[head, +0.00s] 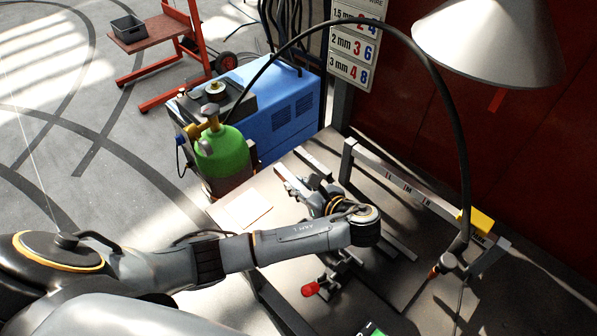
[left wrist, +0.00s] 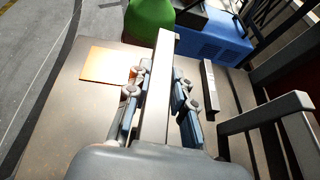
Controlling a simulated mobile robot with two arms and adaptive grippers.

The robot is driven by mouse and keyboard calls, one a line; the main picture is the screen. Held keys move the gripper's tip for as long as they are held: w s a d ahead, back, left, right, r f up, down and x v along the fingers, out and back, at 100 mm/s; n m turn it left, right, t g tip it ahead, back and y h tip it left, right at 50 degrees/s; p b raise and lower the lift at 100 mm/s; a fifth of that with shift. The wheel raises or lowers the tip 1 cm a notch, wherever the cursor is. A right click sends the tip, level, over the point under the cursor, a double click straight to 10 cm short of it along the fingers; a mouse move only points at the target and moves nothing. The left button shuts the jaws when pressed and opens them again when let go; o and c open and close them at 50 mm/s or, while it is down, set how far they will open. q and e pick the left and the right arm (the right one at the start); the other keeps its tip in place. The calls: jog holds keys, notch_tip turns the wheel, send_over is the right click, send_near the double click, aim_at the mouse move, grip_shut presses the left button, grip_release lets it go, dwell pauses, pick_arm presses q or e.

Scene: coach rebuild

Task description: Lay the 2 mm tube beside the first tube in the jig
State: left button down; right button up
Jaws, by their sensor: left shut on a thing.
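My left gripper (left wrist: 160,100) is shut on a grey metal tube (left wrist: 157,78), which runs lengthwise between its blue-grey fingers above the table. In the head view, my left gripper (head: 312,197) is partly hidden by my wrist, and one end of the held tube (head: 282,173) sticks out past it. I cannot read the tube's wall thickness. Another grey tube (left wrist: 208,90) lies on the table to the right, apart from the held one. Grey bars (head: 400,246) lie right of my wrist; I cannot tell which belong to the jig. My right gripper is not in view.
A red-handled clamp (head: 311,289) stands at the table's near side. A labelled rail (head: 405,189) with a yellow block (head: 482,221) runs along the back. A torch (head: 447,262) on a black cable is at right. A green cylinder (head: 222,152) and blue machine (head: 285,105) stand beyond the table.

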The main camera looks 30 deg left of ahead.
pick_arm(q)
jog(key=shift+s+d+r, duration=0.2)
jog(key=shift+s+r, duration=0.05)
jog(key=shift+s, duration=0.2)
